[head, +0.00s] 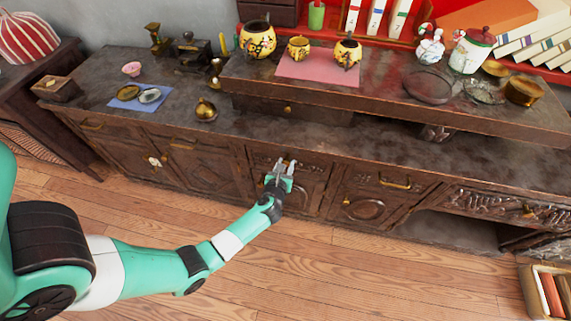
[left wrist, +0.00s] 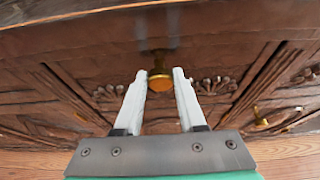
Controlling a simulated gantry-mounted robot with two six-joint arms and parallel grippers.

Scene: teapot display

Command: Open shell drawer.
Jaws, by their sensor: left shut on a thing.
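The drawer with shell-like carvings (head: 314,169) is in the middle of the long dark wooden cabinet. Its front looks flush with the cabinet, as far as the head view shows. In the left wrist view, carved fans (left wrist: 213,86) flank a round brass knob (left wrist: 160,82). The gripper partly hides the drawer in the head view. My right gripper is not in view.
The cabinet top (head: 330,137) is clear along its front edge. A raised shelf (head: 400,103) holds yellow pots (head: 257,40) and other pottery. A brass handle (head: 395,183) is to the right. The wooden floor (head: 330,270) in front is open, with a book box (head: 540,305) at far right.

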